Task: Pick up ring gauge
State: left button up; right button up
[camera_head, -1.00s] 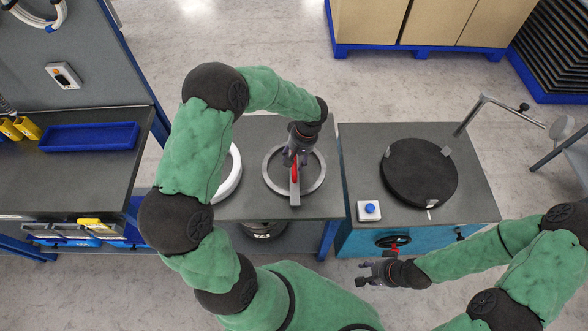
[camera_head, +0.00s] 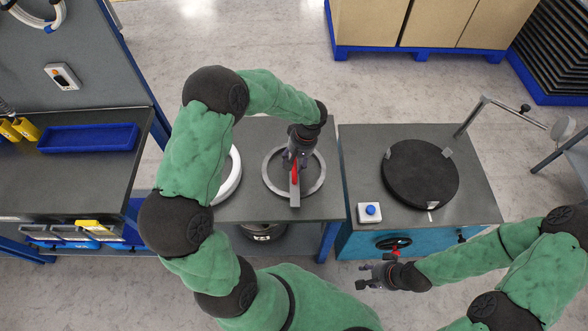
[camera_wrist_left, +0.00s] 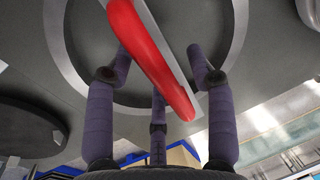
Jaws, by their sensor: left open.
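The ring gauge is a grey metal ring (camera_head: 319,180) with a bar across it and a red handle (camera_head: 295,172), lying on the grey table top (camera_head: 240,205). My left gripper (camera_head: 294,164) is directly over the handle, pointing down. In the left wrist view, its spread fingers (camera_wrist_left: 158,85) straddle the red handle (camera_wrist_left: 150,60); I cannot tell whether any finger touches it. The gripper hides part of the bar in the head view. My right gripper (camera_head: 366,276) is low in front of the teal cabinet, away from the ring; its finger state is too small to tell.
A white ring (camera_head: 234,172) lies left of the gauge, partly behind my left arm. To the right, a cabinet top holds a black round plate (camera_head: 420,173) and a blue-button box (camera_head: 370,211). A gap separates the two tables. A blue tray (camera_head: 88,137) is far left.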

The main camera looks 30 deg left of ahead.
pick_arm(q)
grip_shut()
jog(key=shift+r, duration=0.1)
dwell(0.3)
